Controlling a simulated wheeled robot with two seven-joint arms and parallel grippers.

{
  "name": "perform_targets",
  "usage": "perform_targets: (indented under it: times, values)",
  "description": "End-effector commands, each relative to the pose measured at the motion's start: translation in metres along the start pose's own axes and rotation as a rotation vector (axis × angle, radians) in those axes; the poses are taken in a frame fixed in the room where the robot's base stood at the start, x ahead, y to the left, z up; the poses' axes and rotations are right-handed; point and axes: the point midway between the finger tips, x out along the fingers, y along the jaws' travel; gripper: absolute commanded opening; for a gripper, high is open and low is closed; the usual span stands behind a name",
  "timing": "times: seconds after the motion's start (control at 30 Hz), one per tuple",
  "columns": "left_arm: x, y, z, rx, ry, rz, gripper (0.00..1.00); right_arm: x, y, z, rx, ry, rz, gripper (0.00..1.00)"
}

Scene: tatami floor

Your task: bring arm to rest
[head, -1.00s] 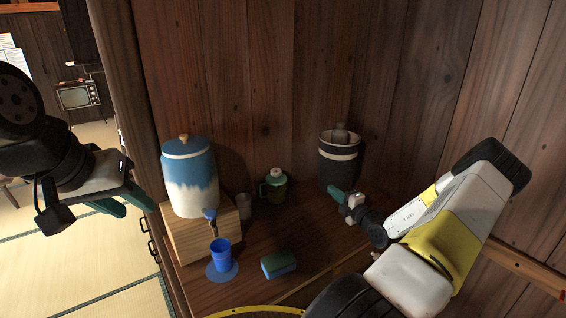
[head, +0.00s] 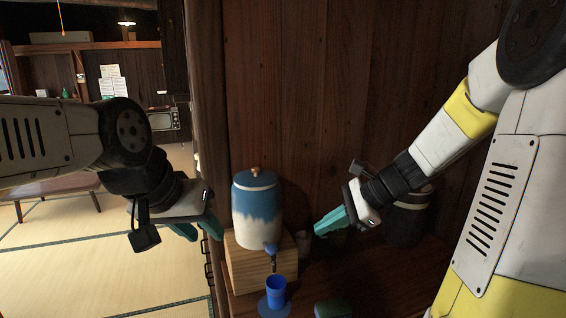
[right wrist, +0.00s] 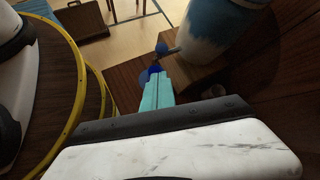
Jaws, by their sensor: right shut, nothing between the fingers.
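My right gripper (head: 320,230) is shut and empty, with its teal fingers pointing left in front of the wall, above the counter and to the right of the blue and white dispenser. In the right wrist view its closed fingers (right wrist: 155,82) point toward the dispenser's tap, and nothing is between them. My left gripper (head: 198,230) hangs at the left of the head view, with its teal fingers pointing down and right. Its two fingers look apart, with nothing between them. It is left of the dispenser.
The blue and white dispenser (head: 256,215) stands on a wooden box (head: 246,268), with a blue cup (head: 276,286) below its tap. A dark jar (head: 408,222) stands behind my right wrist. A sponge (head: 334,309) lies at the front. Open tatami floor (head: 120,275) is at left.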

Motion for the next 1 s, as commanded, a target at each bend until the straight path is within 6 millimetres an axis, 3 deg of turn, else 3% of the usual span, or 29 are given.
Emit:
perform_targets:
  times: [0.03, 0.2, 0.5, 0.7, 1.0]
  values:
    - [0.0, 0.0, 0.0, 0.0, 0.0, 0.0, 0.36, -0.008, 0.011, 0.014, -0.144, 0.056, 0.023, 0.0]
    - [0.0, 0.0, 0.0, 0.0, 0.0, 0.0, 0.36, -0.036, 0.049, 0.037, -0.604, 0.227, 0.108, 0.0]
    - [0.0, 0.0, 0.0, 0.0, 0.0, 0.0, 0.36, -0.093, 0.095, 0.055, -1.327, 0.497, 0.227, 0.0]
    - [0.0, 0.0, 0.0, 0.0, 0.0, 0.0, 0.36, -0.115, 0.106, 0.056, -1.574, 0.601, 0.268, 0.0]
    - [0.0, 0.0, 0.0, 0.0, 0.0, 0.0, 0.36, -0.118, 0.107, 0.056, -1.613, 0.618, 0.277, 0.0]
